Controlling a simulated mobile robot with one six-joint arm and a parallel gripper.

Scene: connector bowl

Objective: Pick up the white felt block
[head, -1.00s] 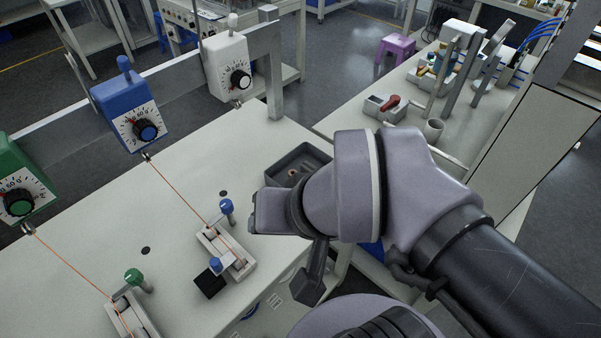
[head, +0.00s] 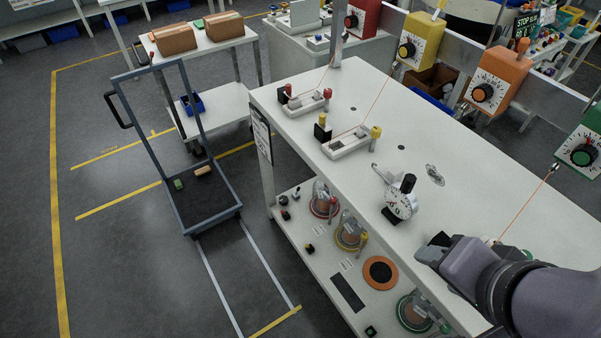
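I cannot make out a white felt block in the head view. My gripper (head: 432,252) shows at the lower right, over the front edge of the white workbench (head: 345,95). Its fingers are dark and small in the view, and I cannot tell whether they are open or shut. Nothing can be clearly seen held in it. White clamp fixtures (head: 348,143) stand on the bench to the left of it.
A dial gauge (head: 402,200) stands on the bench close to my gripper. Coloured tension boxes (head: 497,80) hang along the back rail with thin wires. Spools (head: 325,200) sit on the lower shelf. A cart (head: 213,195) with small blocks stands left on open floor.

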